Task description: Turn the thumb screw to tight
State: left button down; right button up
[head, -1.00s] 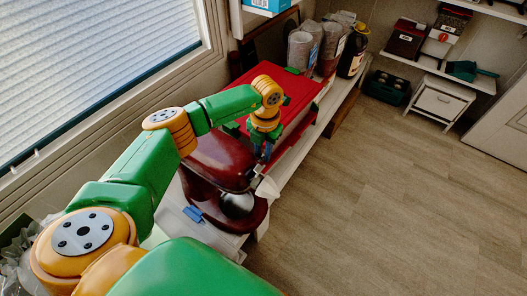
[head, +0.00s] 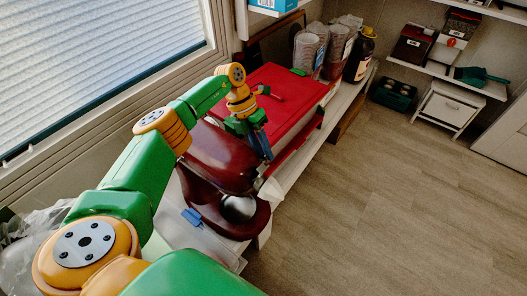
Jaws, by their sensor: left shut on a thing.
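A dark red stand mixer (head: 222,158) stands on the shelf counter below the window, with a dark round part (head: 238,208) under its head. My left arm reaches in from the left over the mixer. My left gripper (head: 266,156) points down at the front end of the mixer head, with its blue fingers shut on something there. The thumb screw is too small and too covered by the fingers to see; their place on the mixer head fits it. My right gripper is out of view.
A red flat-topped box (head: 275,92) lies just behind the mixer. Stacked cups (head: 305,50) and a dark bottle (head: 359,55) stand farther along the counter. The floor (head: 385,190) to the right is clear.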

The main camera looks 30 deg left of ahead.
pick_arm(q)
jog(key=c, duration=0.7)
grip_release()
jog(key=shift+c, duration=0.2)
